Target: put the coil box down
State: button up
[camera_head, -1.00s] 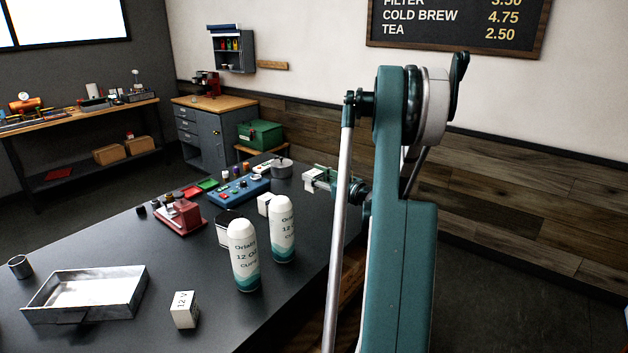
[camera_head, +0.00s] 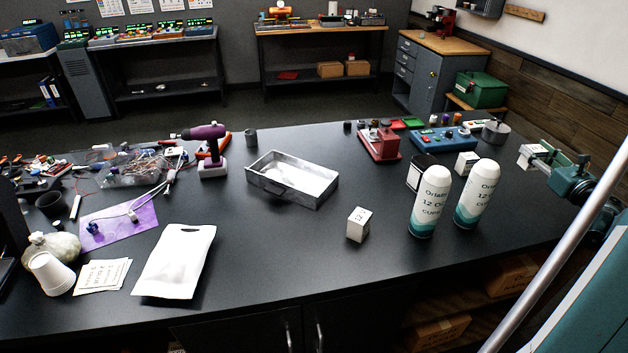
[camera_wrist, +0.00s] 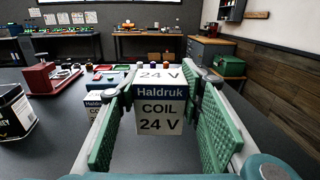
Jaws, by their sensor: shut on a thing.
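The coil box is white with a blue band and reads "Haldruk COIL 24 V" in the wrist view (camera_wrist: 160,112). In the head view the coil box (camera_head: 532,157) is at the right, over the far right part of the black bench (camera_head: 300,235). My gripper (camera_wrist: 161,85) is shut on it, with a green ribbed pad on either side. The gripper also shows in the head view (camera_head: 545,158). The box looks upright. I cannot tell whether its underside touches the bench.
A second Haldruk box (camera_wrist: 97,106) stands left of the gripper. A 12 V box (camera_head: 357,226), two white bottles (camera_head: 430,203), a metal tray (camera_head: 290,180), a red device (camera_head: 380,143) and a blue panel (camera_head: 443,140) stand on the bench. Its front middle is clear.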

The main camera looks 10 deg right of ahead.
aim_at(537, 148)
notch_tip(537, 148, up, 10)
jog(key=shift+r, duration=0.15)
jog(key=shift+w+a+r, duration=0.25)
jog(key=shift+a, duration=0.3)
jog(key=w+a+r+n+y+b, duration=0.1)
jog(key=w+a+n+y, duration=0.15)
jog(key=a, duration=0.75)
jog(key=w+a+n+y, duration=0.1)
jog(key=w+a+y, duration=0.2)
jog(key=a, duration=0.7)
jog(key=s+a+r+n+g+y+b, duration=0.15)
jog(key=a+n+g+y, duration=0.45)
jog(key=a, duration=2.9)
jog(key=s+a+f+n+g+y+b, duration=0.1)
jog(key=s+a+n+g+y, duration=0.1)
jog(key=s+a, duration=0.6)
jog(key=s+a+f+n+g+y, duration=0.15)
jog(key=s+a, duration=0.25)
jog(key=a, duration=0.8)
jog(key=s+a+f+n+g+y+b, duration=0.1)
jog(key=s+a+g+y, duration=0.15)
jog(key=s+a, duration=0.5)
notch_tip(537, 148, down, 10)
jog(key=w+a+t, duration=0.1)
jog(key=a, duration=0.1)
jog(key=shift+y, duration=0.35)
jog(key=shift+f, duration=0.15)
